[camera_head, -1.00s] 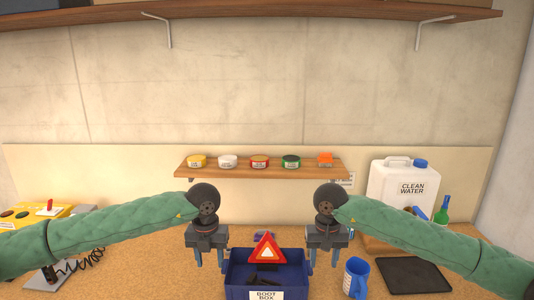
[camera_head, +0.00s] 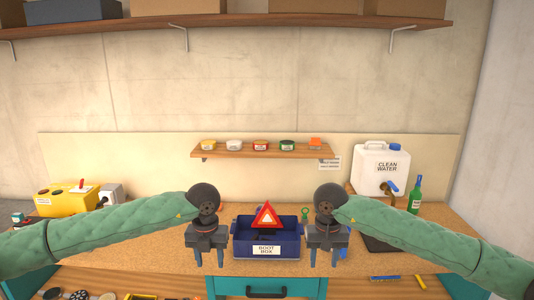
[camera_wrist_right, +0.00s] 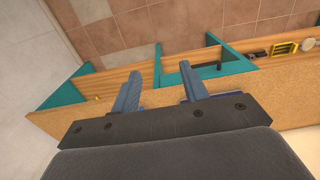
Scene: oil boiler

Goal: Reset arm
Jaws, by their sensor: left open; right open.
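My left gripper (camera_head: 208,257) hangs open and empty in front of the bench, just left of the blue boot box. My right gripper (camera_head: 323,257) hangs open and empty just right of that box. In the right wrist view, the two blue fingers of my right gripper (camera_wrist_right: 157,92) are spread apart with nothing between them. Both arms come in from the sides in green sleeves, at about the same height.
The blue boot box (camera_head: 240,247) holds a red warning triangle (camera_head: 266,216). A water canister (camera_head: 381,165), a green bottle (camera_head: 415,194) and a yellow device (camera_head: 62,201) stand on the bench. A small shelf (camera_head: 262,152) carries several tins. A teal drawer (camera_head: 265,287) sits below.

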